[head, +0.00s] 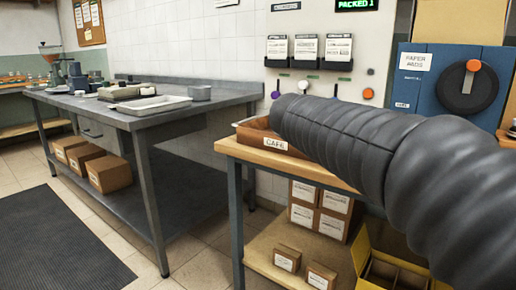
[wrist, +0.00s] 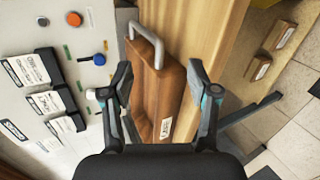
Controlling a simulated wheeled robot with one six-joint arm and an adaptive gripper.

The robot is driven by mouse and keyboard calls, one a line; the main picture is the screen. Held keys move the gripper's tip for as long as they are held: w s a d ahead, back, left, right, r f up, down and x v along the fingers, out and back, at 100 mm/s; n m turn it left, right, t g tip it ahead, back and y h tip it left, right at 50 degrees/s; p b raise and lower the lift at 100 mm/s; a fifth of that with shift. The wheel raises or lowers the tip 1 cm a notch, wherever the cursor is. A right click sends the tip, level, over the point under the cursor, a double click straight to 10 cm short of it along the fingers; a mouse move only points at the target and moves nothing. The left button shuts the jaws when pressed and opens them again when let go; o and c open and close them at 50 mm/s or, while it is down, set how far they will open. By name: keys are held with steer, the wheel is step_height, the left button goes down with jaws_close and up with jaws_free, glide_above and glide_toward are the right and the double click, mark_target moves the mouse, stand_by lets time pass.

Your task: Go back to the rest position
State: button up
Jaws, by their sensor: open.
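My gripper (wrist: 160,85) is open in the wrist view, with its two fingers apart. Between and beyond the fingers is a brown wooden crate (wrist: 143,72) with a grey metal handle (wrist: 147,38) and a white label. The gap between the fingers shows nothing held. In the head view my dark ribbed arm reaches in from the right and covers much of the crate (head: 252,136), which is labelled CAFE and sits on a wooden-topped bench (head: 240,153). My gripper is hidden in the head view.
A grey metal table (head: 215,101) with a tray and tools stands at the left. Cardboard boxes (head: 108,173) lie on its lower shelf. A wall panel (head: 310,75) holds card racks and coloured knobs. A blue paper pads unit (head: 445,85) stands at right. Floor shows at front left.

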steer(key=s+a+f+m+g+y, duration=0.1)
steer(key=s+f+m+y, duration=0.3)
steer(key=s+f, duration=0.7)
steer(key=s+a+f+m+g+y, duration=0.1)
steer(key=s+f+m+g+y, duration=0.2)
steer(key=s, duration=1.6)
step_height(320, 180, down, 8)
steer(key=m+y, duration=0.1)
steer(key=m, duration=0.3)
steer(key=shift+a+m, duration=0.2)
steer(key=shift+m, duration=0.2)
